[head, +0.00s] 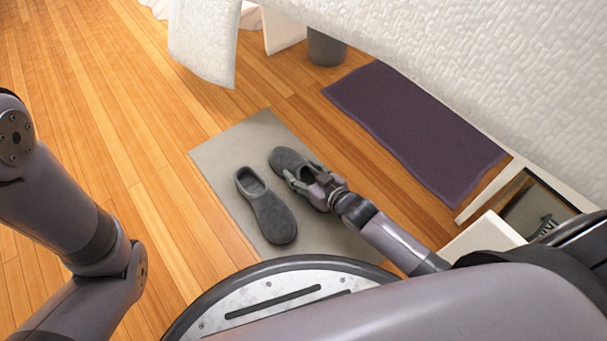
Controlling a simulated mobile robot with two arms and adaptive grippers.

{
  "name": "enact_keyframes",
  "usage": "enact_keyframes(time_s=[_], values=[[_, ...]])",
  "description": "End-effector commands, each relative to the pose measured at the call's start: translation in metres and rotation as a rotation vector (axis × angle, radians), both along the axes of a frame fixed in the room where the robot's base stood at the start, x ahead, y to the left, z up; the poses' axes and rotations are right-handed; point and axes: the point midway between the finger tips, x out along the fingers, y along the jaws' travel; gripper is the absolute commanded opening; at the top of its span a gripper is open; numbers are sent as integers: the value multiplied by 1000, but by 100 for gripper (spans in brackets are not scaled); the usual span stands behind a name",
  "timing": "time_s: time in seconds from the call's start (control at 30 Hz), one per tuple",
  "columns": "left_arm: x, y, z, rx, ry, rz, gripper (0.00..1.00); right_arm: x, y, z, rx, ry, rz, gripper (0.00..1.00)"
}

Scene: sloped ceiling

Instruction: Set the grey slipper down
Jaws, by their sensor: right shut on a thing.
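Two grey slippers are in the head view. One grey slipper (266,207) lies free on the grey mat (225,158). The other grey slipper (287,160) is at the right gripper (302,180), to the right of the first and pointing away from me. My right gripper is shut on the near end of that slipper, with its fingers hiding part of it. The held slipper is over the mat; I cannot tell whether its sole touches it. My left arm shows at the left edge, but its gripper is out of view.
A purple mat (415,130) lies on the wood floor to the right. A dark grey bin (326,48) stands beyond. A framed piece (535,208) is at the right. The floor at left is clear.

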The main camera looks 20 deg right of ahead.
Motion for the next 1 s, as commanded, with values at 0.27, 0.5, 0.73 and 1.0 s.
enact_keyframes(time_s=[0.27,0.5,0.73,1.0], values=[[0,0,1,0,0,0,25,0,0,-2,1,1,0,57],[0,0,1,0,0,0,25,0,0,-1,1,1,0,73],[0,0,1,0,0,0,25,0,0,-1,1,1,0,76],[0,0,10,0,1,0,25,-8,-3,7,0,4,0,76]])
